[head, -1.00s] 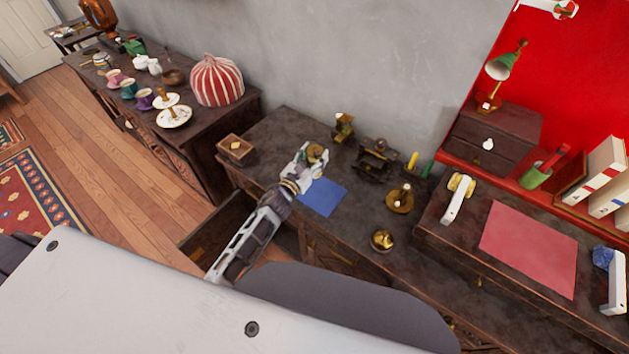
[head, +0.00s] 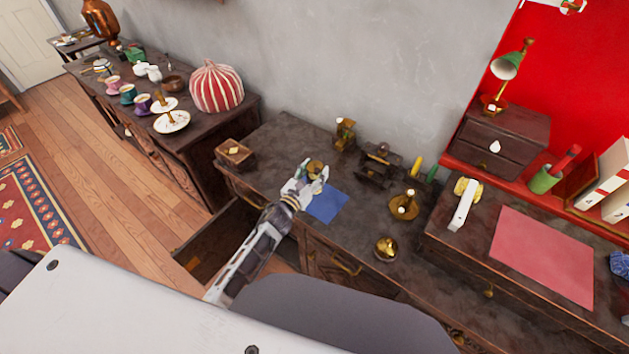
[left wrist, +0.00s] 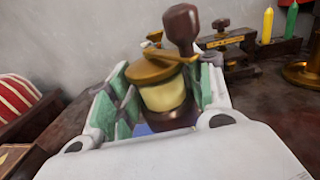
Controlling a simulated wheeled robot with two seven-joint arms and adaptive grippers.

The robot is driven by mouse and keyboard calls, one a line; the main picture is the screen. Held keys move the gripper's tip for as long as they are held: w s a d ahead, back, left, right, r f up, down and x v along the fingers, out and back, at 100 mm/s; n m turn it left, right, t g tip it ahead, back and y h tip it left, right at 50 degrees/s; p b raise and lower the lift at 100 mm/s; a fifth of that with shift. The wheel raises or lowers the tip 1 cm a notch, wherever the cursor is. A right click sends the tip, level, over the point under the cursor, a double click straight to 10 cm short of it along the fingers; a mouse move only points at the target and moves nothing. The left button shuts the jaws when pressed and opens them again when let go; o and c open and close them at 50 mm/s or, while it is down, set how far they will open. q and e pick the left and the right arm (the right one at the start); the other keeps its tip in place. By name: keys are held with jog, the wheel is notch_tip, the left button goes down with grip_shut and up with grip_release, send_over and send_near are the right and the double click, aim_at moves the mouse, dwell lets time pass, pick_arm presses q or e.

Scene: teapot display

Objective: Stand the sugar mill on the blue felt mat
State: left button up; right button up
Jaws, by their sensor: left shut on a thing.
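The sugar mill (left wrist: 164,92) has a cream body, a brass top, a dark foot and a crank with a dark brown knob. It also shows in the head view (head: 316,168). My left gripper (head: 309,180) is shut on its body, with green-lined fingers on either side in the left wrist view (left wrist: 160,100). The mill looks upright. The blue felt mat (head: 328,206) lies flat on the dark desk, and the gripper covers its far left part. A strip of blue shows beside the mill's foot; whether the foot touches the mat is hidden. My right gripper is not in view.
A wooden box (head: 234,152) stands left of the mat, above an open drawer (head: 205,250). A brass figure (head: 345,133), a dark scale-like device (head: 379,168) and a brass candle holder (head: 404,206) stand behind and right. A brass bowl (head: 387,248) is nearer.

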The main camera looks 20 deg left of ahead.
aim_at(314, 179)
pick_arm(q)
jog(key=shift+r, duration=0.1)
jog(key=shift+f+b, duration=0.35)
jog(key=shift+f, duration=0.1)
jog(key=shift+f+b, duration=0.45)
jog(key=shift+f, duration=0.15)
jog(key=shift+f+b, duration=0.45)
jog(key=shift+f, duration=0.4)
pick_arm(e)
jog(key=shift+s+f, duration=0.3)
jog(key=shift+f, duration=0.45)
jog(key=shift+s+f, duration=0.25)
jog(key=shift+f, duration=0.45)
pick_arm(q)
jog(key=shift+f+b, duration=0.1)
jog(key=shift+b, duration=0.2)
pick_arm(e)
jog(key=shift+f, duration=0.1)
